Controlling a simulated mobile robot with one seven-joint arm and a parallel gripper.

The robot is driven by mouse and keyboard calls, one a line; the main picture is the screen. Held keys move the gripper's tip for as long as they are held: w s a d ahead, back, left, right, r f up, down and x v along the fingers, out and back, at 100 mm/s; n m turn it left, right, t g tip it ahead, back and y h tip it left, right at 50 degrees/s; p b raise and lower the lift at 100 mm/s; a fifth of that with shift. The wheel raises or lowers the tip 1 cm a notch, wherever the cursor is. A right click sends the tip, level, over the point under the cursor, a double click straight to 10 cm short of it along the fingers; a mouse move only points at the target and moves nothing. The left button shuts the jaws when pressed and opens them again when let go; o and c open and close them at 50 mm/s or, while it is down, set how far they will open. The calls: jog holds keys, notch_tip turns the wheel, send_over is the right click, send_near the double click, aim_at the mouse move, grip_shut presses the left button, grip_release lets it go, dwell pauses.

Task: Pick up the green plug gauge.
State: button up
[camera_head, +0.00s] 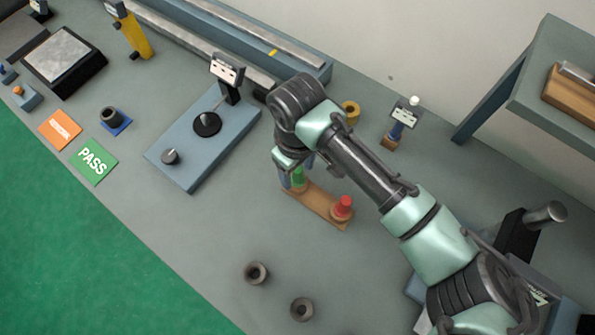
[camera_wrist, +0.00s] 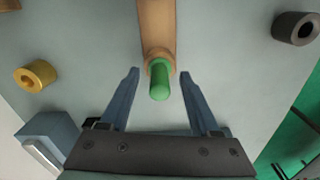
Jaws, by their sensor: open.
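The green plug gauge (camera_wrist: 160,82) stands in a round socket at the end of a wooden holder (camera_wrist: 157,25) in the wrist view. My gripper (camera_wrist: 160,75) is open, with one finger on either side of the green plug gauge and gaps between them and it. In the head view, my arm partly hides the green plug gauge (camera_head: 298,178), and my gripper's fingers show only in part beside it. A red plug gauge (camera_head: 342,206) stands at the other end of the wooden holder (camera_head: 316,203).
A blue-grey plate with a dial (camera_head: 207,124) lies left of the holder. Two dark rings (camera_head: 256,272) (camera_head: 302,309) lie in front. A yellow ring (camera_head: 350,110) and a small stand (camera_head: 397,128) are behind my arm. Green PASS (camera_head: 93,161) and orange cards (camera_head: 60,129) lie at left.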

grip_shut()
dwell(0.3)
jog(key=shift+r, duration=0.1)
